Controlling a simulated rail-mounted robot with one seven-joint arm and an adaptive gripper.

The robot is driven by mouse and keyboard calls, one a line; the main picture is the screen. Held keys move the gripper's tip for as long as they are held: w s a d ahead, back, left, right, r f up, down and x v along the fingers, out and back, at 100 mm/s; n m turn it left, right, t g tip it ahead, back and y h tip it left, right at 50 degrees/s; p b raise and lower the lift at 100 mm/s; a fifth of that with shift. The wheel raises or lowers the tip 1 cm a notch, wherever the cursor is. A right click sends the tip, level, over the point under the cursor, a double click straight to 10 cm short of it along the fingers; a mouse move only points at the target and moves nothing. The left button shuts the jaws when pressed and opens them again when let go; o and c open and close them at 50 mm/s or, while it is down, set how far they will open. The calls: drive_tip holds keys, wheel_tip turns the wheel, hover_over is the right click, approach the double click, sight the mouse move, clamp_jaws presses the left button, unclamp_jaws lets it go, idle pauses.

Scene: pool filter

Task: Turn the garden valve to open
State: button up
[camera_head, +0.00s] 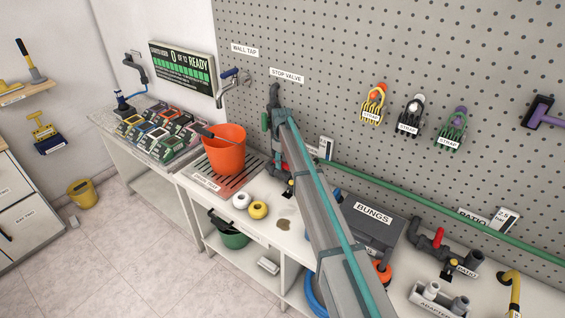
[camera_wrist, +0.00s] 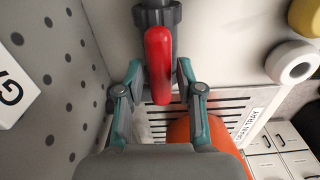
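The garden valve's red lever handle (camera_wrist: 159,62) is in the wrist view, on a dark grey pipe fitting (camera_wrist: 157,15). A small red part of it shows in the head view (camera_head: 285,167), mostly hidden by my arm. My gripper (camera_wrist: 160,76) points down over the lever, its two fingers on either side of it. The fingers are apart, with a narrow gap to the lever on each side; I see no clear contact. The fingertips are hard to make out in the head view.
An orange bucket (camera_head: 224,150) stands on the drain tray, left of the valve. White and yellow tape rolls (camera_head: 257,210) lie in front. The pegboard (camera_wrist: 60,60) is close beside my gripper. A patio valve with a red handle (camera_head: 438,238) is farther right.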

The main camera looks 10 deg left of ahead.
idle(0.3)
drive_tip(key=shift+r+p, duration=1.1)
drive_tip(key=shift+r, duration=1.9)
